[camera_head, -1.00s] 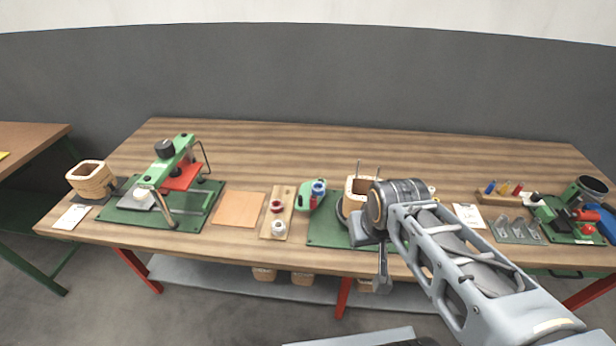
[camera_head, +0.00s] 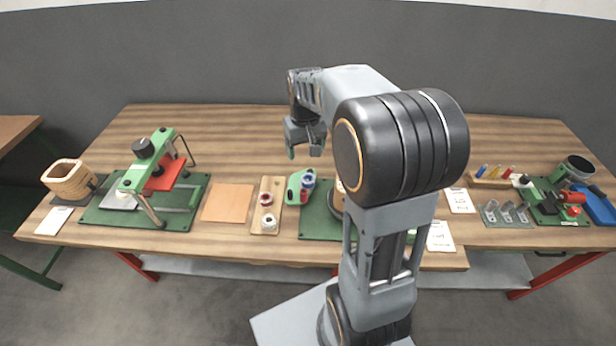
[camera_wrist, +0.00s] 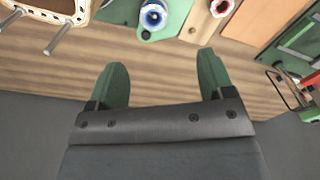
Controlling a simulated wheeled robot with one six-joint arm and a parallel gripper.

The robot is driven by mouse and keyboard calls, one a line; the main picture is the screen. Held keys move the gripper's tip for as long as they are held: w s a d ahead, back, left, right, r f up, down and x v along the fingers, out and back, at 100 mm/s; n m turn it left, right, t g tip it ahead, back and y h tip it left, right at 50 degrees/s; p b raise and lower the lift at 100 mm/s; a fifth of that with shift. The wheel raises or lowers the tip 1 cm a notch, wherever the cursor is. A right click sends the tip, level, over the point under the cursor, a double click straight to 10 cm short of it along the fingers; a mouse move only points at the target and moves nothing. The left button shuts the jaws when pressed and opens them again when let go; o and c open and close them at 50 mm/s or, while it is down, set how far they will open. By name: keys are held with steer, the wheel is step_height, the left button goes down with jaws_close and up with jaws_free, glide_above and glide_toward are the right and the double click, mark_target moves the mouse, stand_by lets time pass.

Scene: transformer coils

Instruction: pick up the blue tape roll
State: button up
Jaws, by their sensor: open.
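The blue tape roll (camera_head: 308,178) sits on a green tape dispenser (camera_head: 293,188) near the front middle of the table. In the wrist view the blue tape roll (camera_wrist: 153,15) shows at the top edge, with a white core, on the green dispenser (camera_wrist: 177,20). My gripper (camera_head: 303,152) is open and empty, above the table and behind the roll in the head view. Its two green fingers (camera_wrist: 162,75) are spread apart in the wrist view, with the roll beyond them and not between them.
A wooden board (camera_head: 268,220) with a red roll (camera_head: 266,199) and a white roll (camera_head: 269,221) lies left of the dispenser. A wound coil (camera_wrist: 48,12) with metal posts stands on the other side. My arm hides part of the green plate. The table's back strip is clear.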

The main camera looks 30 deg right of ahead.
steer(key=w+d+f, duration=0.1)
steer(key=f, duration=0.1)
glide_above(308, 180)
step_height(308, 180, down, 6)
steer(key=shift+w+f+p, duration=0.15)
steer(key=shift+p, duration=0.15)
steer(key=shift+s+f+p, duration=0.2)
steer(key=shift+f+p, duration=0.4)
steer(key=shift+f, duration=2.5)
steer(key=shift+c, duration=0.3)
steer(key=c, duration=0.9)
